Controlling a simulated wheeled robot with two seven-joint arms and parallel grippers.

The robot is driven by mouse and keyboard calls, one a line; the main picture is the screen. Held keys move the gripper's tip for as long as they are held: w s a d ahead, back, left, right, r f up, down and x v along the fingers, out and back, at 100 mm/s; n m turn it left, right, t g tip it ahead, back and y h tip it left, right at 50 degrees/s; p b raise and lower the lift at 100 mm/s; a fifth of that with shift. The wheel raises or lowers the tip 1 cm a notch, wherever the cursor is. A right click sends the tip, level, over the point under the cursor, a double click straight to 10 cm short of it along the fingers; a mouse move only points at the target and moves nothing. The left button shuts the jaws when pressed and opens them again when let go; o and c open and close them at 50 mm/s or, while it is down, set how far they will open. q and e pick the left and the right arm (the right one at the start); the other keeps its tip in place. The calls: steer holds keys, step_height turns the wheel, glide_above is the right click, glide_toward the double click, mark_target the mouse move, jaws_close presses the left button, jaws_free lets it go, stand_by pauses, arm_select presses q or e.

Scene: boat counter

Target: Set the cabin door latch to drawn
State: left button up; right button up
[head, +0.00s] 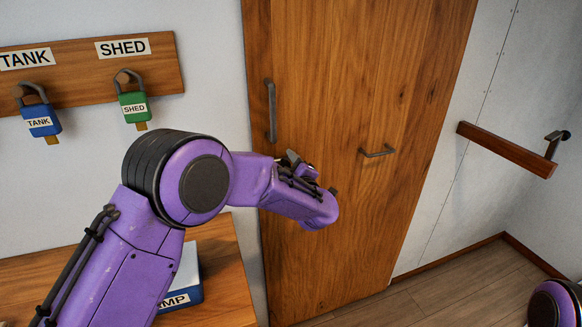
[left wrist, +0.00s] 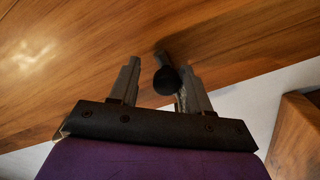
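The wooden cabin door (head: 345,80) fills the middle of the head view. In the left wrist view a dark round knob (left wrist: 168,81) on a short stem stands out from the wood; it looks like the latch. My left gripper (left wrist: 157,66) is open, its two fingers on either side of the knob. The knob is nearer the right finger, with a clear gap to the left one; contact on the right cannot be told. In the head view my own purple wrist hides most of the gripper and the latch. My right gripper is out of view.
Left, a rack (head: 75,72) holds a blue TANK padlock (head: 40,119) and a green SHED padlock (head: 134,107). A wooden rail (head: 505,149) with a hook is on the right wall.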

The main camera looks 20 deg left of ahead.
arm_select(q)
steer(key=shift+w+a+f, duration=0.2)
steer(key=shift+f, duration=0.05)
steer(key=b+v, duration=0.2)
steer(key=v, duration=0.8)
steer(key=shift+s+d, duration=0.15)
steer(key=shift+s, duration=0.05)
steer(key=shift+r, duration=0.1)
